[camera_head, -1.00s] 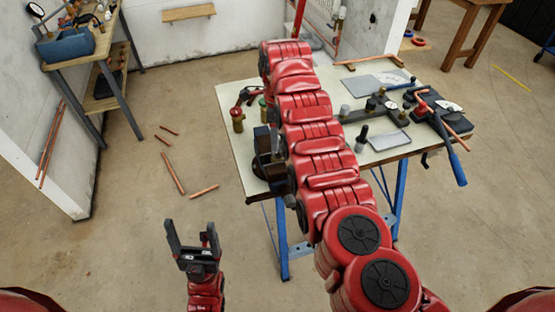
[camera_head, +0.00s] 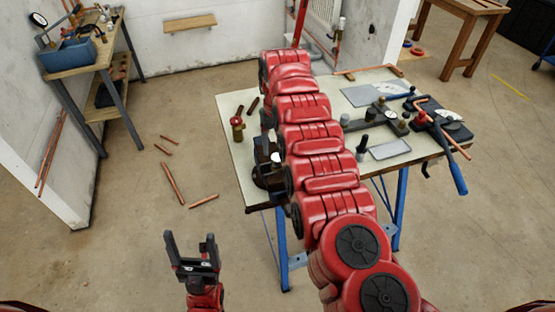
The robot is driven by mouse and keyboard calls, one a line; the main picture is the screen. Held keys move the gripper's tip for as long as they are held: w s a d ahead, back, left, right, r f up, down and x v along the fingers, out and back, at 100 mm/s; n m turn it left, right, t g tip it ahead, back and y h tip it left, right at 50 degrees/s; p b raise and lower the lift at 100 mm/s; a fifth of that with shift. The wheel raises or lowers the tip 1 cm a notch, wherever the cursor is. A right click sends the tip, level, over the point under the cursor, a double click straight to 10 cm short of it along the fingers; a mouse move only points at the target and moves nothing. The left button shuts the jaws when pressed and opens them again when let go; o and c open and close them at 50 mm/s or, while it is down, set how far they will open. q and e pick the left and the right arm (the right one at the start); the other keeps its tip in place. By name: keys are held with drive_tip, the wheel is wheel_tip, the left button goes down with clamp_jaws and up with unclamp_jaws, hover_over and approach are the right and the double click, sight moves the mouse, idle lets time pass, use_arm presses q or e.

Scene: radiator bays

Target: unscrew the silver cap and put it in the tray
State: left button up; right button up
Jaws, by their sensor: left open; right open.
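My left gripper (camera_head: 190,242) is open and empty, pointing up above the floor in front of the workbench. My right arm crosses the workbench (camera_head: 232,172) and hides a strip of it; my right gripper is hidden behind this arm. I cannot make out the silver cap. A dark vise (camera_head: 268,172) stands at the bench's left front edge, partly behind my arm, with a small pale round part at its top. A shallow grey tray (camera_head: 390,149) lies on the bench, right of my arm.
A red-handled valve (camera_head: 237,125) stands on the bench's left side, near two short dark pieces. A grey sheet (camera_head: 362,95) and a blue-handled tool (camera_head: 452,165) lie to the right. Copper pipes (camera_head: 173,183) lie on the floor. A side shelf (camera_head: 88,60) stands at left.

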sight(277, 157)
drive_tip(key=shift+f+b, duration=1.25)
drive_tip(key=shift+f, duration=1.2)
drive_tip(key=shift+c, duration=0.2)
